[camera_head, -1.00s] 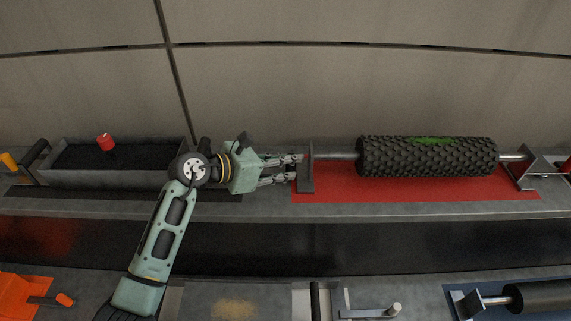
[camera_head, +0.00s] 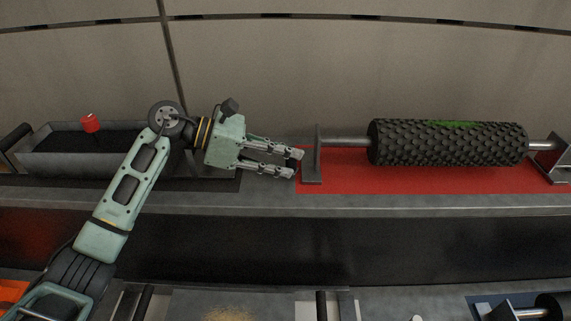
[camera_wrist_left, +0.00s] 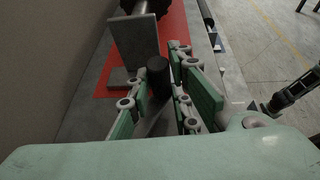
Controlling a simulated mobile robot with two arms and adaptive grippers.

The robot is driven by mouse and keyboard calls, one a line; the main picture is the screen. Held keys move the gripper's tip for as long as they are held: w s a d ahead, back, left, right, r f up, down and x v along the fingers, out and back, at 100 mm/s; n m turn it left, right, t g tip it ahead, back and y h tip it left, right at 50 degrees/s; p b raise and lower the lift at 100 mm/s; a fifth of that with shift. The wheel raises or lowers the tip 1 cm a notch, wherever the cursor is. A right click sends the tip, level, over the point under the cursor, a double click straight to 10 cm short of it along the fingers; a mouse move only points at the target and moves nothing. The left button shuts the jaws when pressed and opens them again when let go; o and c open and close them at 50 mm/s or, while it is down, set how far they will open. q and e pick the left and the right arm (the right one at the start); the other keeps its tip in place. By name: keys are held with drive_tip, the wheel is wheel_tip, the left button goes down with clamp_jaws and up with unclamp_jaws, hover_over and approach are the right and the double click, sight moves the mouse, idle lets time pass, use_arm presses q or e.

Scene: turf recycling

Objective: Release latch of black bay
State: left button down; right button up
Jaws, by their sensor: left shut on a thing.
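The black bay seems to be the grey trough (camera_head: 95,165) with a black lining on the left of the far bench. A red knob (camera_head: 90,123) stands at its back. My left gripper (camera_head: 295,161) lies to its right and points right, beside the red bay. In the left wrist view, a short black cylindrical handle (camera_wrist_left: 158,75) on a grey lever sits between the fingers of my left gripper (camera_wrist_left: 153,90), which is shut on it. In the head view the fingers hide this handle.
Just beyond the fingertips stands a dark bracket (camera_head: 312,165) on the red mat (camera_head: 400,180). It carries a black studded roller (camera_head: 450,143) on a steel shaft. A wall (camera_head: 380,60) rises close behind. A dark gap (camera_head: 250,245) runs between the far and near benches.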

use_arm(q)
drive_tip(key=shift+s, duration=0.1)
idle(0.3)
drive_tip(key=c, duration=1.6)
unclamp_jaws()
drive_tip(key=shift+a, duration=0.1)
wheel_tip(320, 180, up, 10)
